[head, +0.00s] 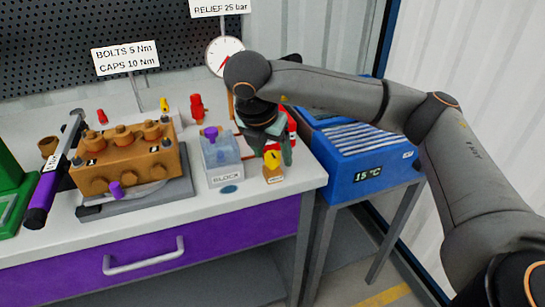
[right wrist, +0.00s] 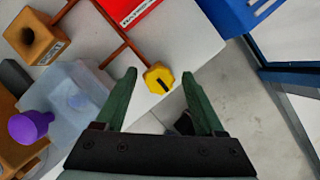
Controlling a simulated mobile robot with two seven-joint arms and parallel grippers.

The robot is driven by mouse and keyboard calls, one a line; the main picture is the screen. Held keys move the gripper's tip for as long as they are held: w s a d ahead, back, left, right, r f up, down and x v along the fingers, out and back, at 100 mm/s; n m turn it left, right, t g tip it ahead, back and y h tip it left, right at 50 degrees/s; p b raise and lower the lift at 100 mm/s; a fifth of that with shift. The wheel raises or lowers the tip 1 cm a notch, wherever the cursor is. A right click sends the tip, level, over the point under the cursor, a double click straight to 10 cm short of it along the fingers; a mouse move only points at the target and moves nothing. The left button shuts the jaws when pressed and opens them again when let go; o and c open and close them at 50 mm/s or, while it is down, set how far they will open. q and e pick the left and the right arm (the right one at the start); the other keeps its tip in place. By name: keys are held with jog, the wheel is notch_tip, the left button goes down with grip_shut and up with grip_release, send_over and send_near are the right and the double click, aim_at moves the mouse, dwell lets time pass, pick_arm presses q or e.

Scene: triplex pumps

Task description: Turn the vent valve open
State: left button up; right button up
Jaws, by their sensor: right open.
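The vent valve's yellow knob (right wrist: 158,80) has a dark bar mark across its top, in the right wrist view. In the head view the valve (head: 272,168) is a small brown labelled block with the yellow knob, at the bench's front right corner. My right gripper (right wrist: 158,76) is open, its green fingers pointing toward the knob, one on each side in the picture. I cannot tell whether they touch it. In the head view the gripper (head: 277,151) hangs just above and behind the valve. My left gripper is not in view.
A clear block with a purple knob (head: 221,155) stands just left of the valve. The brown pump (head: 127,160) and a purple-handled wrench (head: 46,187) are farther left. A blue cooler (head: 365,150) stands right of the bench. A gauge (head: 222,56) is behind.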

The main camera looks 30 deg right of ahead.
jog(key=shift+w+d+f, duration=0.1)
jog(key=shift+d+f, duration=0.1)
jog(key=shift+f, duration=0.3)
grip_shut()
dwell(0.3)
